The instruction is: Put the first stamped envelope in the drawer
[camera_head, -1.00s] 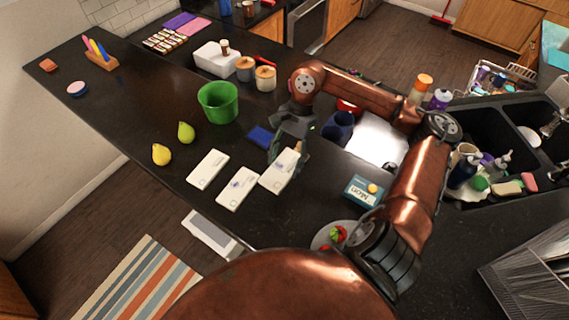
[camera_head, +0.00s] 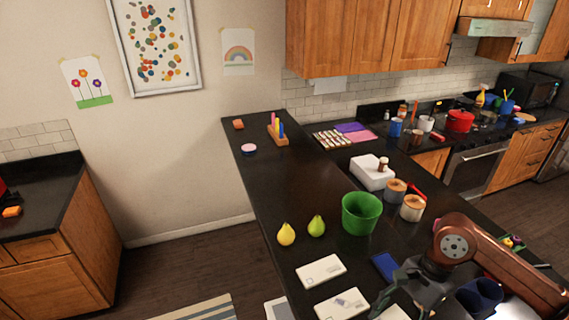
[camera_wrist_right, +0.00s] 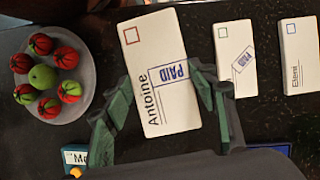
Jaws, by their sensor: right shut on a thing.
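My right gripper (camera_wrist_right: 160,77) is shut on the white envelope marked Antoine (camera_wrist_right: 150,50), which has a blue PAID stamp, in the right wrist view. In the head view my right gripper (camera_head: 405,300) is at the lower right, and the held envelope (camera_head: 392,313) is cut by the bottom edge. A second PAID envelope (camera_wrist_right: 235,70) lies beside it, also in the head view (camera_head: 343,304). A third envelope (camera_wrist_right: 298,50), with no stamp visible, lies beyond, also in the head view (camera_head: 320,270). The white open drawer (camera_head: 278,310) is partly cut off at the counter's near edge. My left gripper is not in view.
A yellow pear (camera_head: 286,234), green pear (camera_head: 316,226), green bucket (camera_head: 361,214) and blue pad (camera_head: 385,266) stand near.

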